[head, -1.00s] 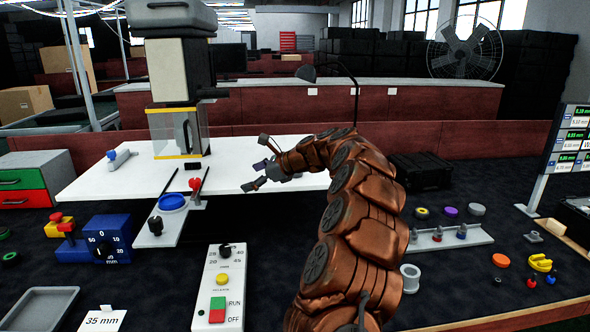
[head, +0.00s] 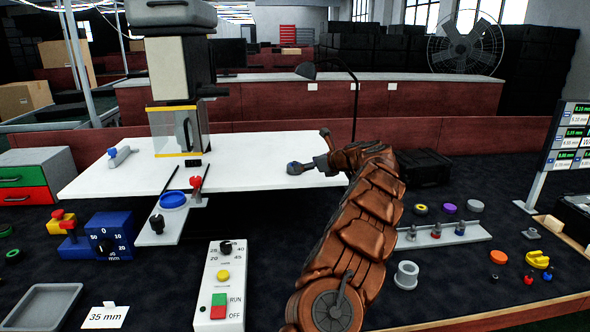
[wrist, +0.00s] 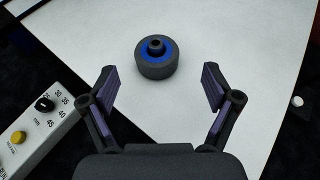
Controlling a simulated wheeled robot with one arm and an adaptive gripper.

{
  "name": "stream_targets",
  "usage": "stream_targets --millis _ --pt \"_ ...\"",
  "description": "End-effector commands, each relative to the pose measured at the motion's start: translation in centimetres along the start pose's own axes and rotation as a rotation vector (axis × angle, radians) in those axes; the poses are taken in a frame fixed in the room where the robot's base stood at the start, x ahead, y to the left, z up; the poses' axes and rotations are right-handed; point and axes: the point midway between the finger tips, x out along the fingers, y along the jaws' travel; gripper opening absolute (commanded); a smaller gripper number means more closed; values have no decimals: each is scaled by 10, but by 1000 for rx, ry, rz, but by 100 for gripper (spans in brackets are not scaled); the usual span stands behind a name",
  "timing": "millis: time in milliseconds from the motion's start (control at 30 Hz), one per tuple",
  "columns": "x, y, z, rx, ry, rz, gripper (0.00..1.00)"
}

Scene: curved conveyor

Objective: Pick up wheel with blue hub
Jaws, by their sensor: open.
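The wheel with blue hub (wrist: 156,60) is a dark grey tyre lying flat on a white surface, hub facing up. It sits just ahead of my gripper (wrist: 158,84), roughly centred between the two spread fingers and apart from them. In the head view the wheel (head: 294,168) shows small on the white table, to the left of my gripper (head: 320,155). My gripper is open and empty. In the head view its fingers are small and partly hidden by my arm.
The white table (head: 250,150) is clear around the wheel. A machine (head: 180,90) stands at its left end. A control box (head: 221,285) and a blue dial box (head: 108,238) stand in front. Small parts and a grey rack (head: 450,237) lie at the right.

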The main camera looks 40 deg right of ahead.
Motion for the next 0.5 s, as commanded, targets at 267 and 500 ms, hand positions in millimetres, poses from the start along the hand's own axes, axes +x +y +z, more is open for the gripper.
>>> stream_targets --millis 267,500 --pt "27 4 2 -3 3 2 88" --pt "47 4 0 0 4 1 88"
